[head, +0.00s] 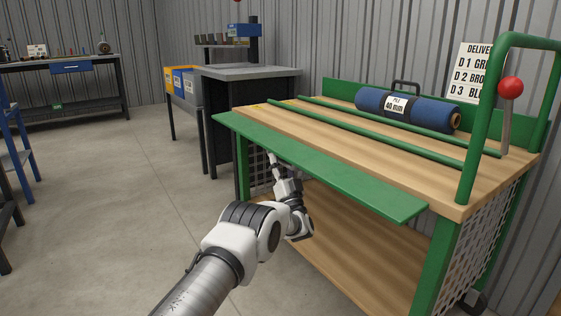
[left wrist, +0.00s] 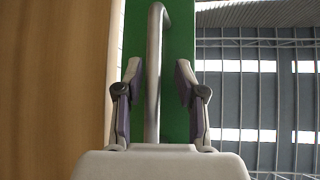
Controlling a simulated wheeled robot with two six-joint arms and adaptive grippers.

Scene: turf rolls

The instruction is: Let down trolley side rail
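The trolley has a wooden top (head: 400,160) and a long green side rail (head: 320,165) along its near edge. The rail sticks out as a flat board at about top height. In the left wrist view the green rail (left wrist: 180,25) runs up behind a bent silver rod (left wrist: 154,70). My open left gripper (left wrist: 158,85) has one finger on each side of the rod, with gaps visible. My right gripper is in no view.
A blue roll (head: 430,112) lies on the trolley top behind two green bars (head: 380,135). A red-knobbed lever (head: 510,88) stands at the right end. A lower wooden shelf (head: 345,250) lies beneath.

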